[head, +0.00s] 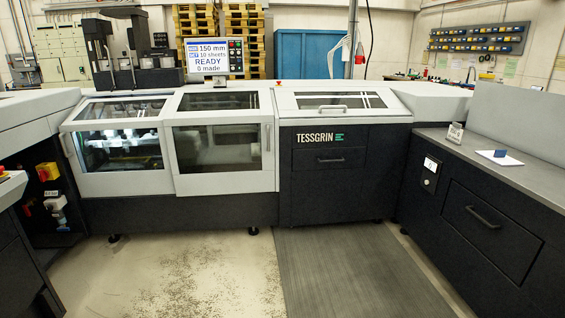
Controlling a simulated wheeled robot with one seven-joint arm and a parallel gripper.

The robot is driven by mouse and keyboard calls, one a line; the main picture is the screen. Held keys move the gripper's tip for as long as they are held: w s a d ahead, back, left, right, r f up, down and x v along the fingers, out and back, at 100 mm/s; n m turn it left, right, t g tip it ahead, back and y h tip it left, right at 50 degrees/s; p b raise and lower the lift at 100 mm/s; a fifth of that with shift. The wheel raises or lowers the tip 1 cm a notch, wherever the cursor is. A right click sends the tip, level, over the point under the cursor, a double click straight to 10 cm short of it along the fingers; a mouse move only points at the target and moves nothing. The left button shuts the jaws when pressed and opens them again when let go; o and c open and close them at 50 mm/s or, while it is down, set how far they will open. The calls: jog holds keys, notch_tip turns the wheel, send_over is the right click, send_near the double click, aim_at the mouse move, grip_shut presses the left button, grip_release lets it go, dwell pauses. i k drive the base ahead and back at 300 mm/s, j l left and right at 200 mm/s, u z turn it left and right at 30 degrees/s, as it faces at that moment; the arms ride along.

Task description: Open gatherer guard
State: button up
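A long white and black machine marked TESSGRIN stands ahead in the head view. Its left windowed guard (120,178) has an upright handle (66,145) at its left edge and looks shut. A second windowed guard (222,183) beside it has an upright handle (267,138) at its right edge and also looks shut. A low lid (345,115) farther right has a horizontal handle (323,107) and looks shut. No readable label shows which one is the gatherer guard. My gripper is not in view.
A screen (214,55) above the machine reads READY, 150 mm, 10 sheets, 0 made. A side counter (535,176) with a drawer (490,225) stands at right. Dark units with red and yellow buttons stand at left.

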aim_at(291, 102)
jog(key=i+l, duration=0.1)
jog(key=i, duration=3.7)
jog(key=i+u, duration=0.6)
jog(key=k, duration=0.1)
